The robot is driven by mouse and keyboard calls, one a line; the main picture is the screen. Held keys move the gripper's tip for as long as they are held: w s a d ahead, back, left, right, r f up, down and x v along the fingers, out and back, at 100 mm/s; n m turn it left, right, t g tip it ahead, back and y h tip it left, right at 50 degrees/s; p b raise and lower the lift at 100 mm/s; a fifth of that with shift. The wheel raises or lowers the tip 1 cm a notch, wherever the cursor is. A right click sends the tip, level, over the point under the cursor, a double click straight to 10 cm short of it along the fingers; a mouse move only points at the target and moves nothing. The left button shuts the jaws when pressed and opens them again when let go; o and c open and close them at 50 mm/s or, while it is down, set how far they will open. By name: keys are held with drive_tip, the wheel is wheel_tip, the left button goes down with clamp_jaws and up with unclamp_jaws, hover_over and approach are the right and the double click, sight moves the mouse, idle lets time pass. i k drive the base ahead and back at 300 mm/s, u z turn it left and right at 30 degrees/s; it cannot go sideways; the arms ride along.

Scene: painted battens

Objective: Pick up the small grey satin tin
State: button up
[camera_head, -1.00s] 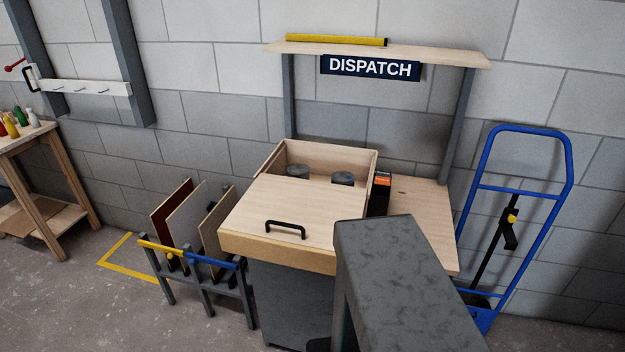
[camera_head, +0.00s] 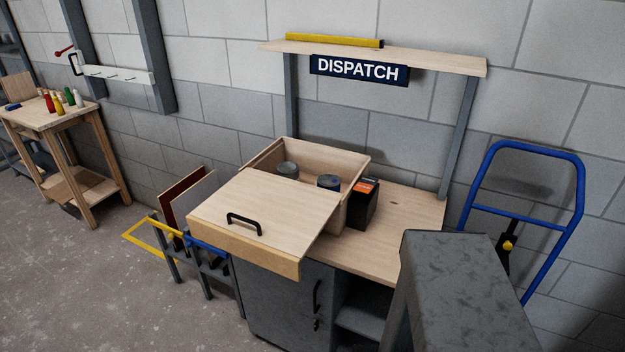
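My grey arm shows at the lower right, in front of the bench. My gripper is not in view.
A black and orange carton (camera_head: 364,203) stands just right of the box. The shelf (camera_head: 440,62) with the DISPATCH sign overhangs behind. A blue hand truck (camera_head: 530,220) stands at right, a rack of panels (camera_head: 190,240) at left. Floor at lower left is clear.

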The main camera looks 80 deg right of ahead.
sight(289, 169)
drive_tip(key=u, duration=0.15)
drive_tip(key=k, duration=0.9)
drive_tip(key=z, duration=1.3)
drive_tip(key=i, duration=1)
drive_tip(key=z, duration=0.05)
